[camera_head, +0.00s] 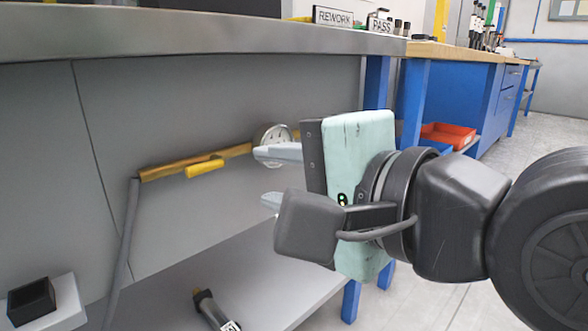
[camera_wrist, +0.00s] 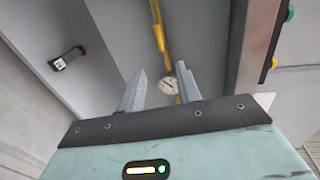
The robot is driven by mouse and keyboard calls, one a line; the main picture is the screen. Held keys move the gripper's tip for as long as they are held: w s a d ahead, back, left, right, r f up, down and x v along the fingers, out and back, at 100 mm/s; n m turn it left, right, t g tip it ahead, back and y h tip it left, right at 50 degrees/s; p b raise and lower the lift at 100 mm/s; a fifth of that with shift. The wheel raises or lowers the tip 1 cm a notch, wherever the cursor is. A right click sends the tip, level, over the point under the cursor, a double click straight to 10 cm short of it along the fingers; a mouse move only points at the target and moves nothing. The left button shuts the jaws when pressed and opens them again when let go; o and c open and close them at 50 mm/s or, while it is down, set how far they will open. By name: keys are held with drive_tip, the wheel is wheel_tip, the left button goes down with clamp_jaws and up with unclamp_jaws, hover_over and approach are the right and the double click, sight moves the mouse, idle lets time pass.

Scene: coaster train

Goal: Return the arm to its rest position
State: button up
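My gripper (camera_head: 272,176) is in front of the grey cabinet panel in the head view, with its fingers pointing left. Its two pale grey fingers stand apart with nothing visible between them. In the wrist view my gripper (camera_wrist: 160,92) also shows its fingers spread, with the panel beyond. My arm extends to the right in the head view, with its dark links bent. Some of the panel is hidden behind the gripper body.
A round gauge (camera_head: 273,137) and a yellow pipe with a yellow handle (camera_head: 205,168) are on the panel near the fingers. A grey worktop (camera_head: 180,37) overhangs above. A lower shelf (camera_head: 260,281) holds a dark cylindrical tool (camera_head: 213,309). A red bin (camera_head: 447,135) is farther right.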

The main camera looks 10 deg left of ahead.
drive_tip(key=s+d+f+n+g+h+p, duration=0.3)
drive_tip(key=d+f+n+g+h+p, duration=0.15)
drive_tip(key=d+n+h+p, duration=0.3)
drive_tip(key=s+d+f+n+g+h+p, duration=0.4)
drive_tip(key=d+n+g+p, duration=0.3)
drive_tip(key=d, duration=0.4)
wheel_tip(320, 180, up, 38)
drive_tip(key=n+t+p, duration=0.1)
drive_tip(key=p, duration=3.5)
drive_tip(key=shift+f, duration=0.2)
